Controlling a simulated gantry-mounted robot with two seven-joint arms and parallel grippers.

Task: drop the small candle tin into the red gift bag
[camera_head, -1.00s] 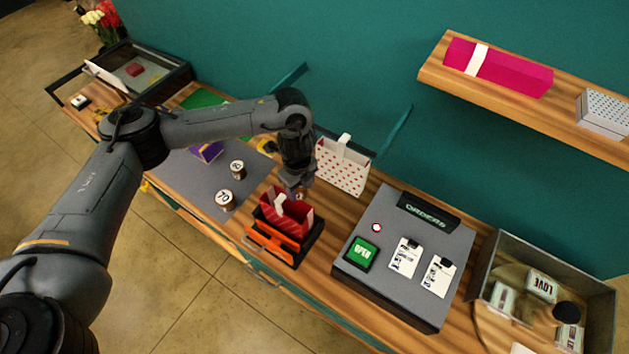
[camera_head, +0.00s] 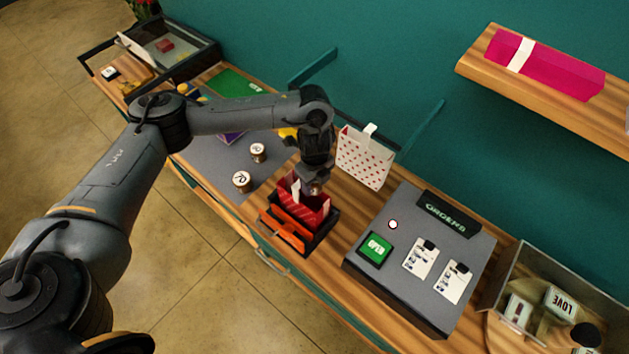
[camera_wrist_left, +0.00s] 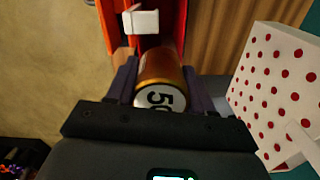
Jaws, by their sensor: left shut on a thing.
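My left gripper (camera_head: 315,188) hangs just over the red gift bag (camera_head: 312,214), toward its back side. In the left wrist view, the left gripper (camera_wrist_left: 160,88) is shut on a small copper-coloured candle tin (camera_wrist_left: 164,68) with a white, numbered end. The tin is hidden in the head view. The red gift bag (camera_wrist_left: 176,22) shows just beyond the tin in the left wrist view, with a white tag on it. I cannot tell whether the tin is inside its mouth. My right gripper is not in view.
The bag stands in a black holder with an orange front (camera_head: 283,232). A white dotted bag (camera_head: 363,158) stands close to the right of the gripper. Two other tins, one nearer (camera_head: 241,182) and one farther (camera_head: 258,152), stand on the grey mat. A grey order stand (camera_head: 420,255) is at right.

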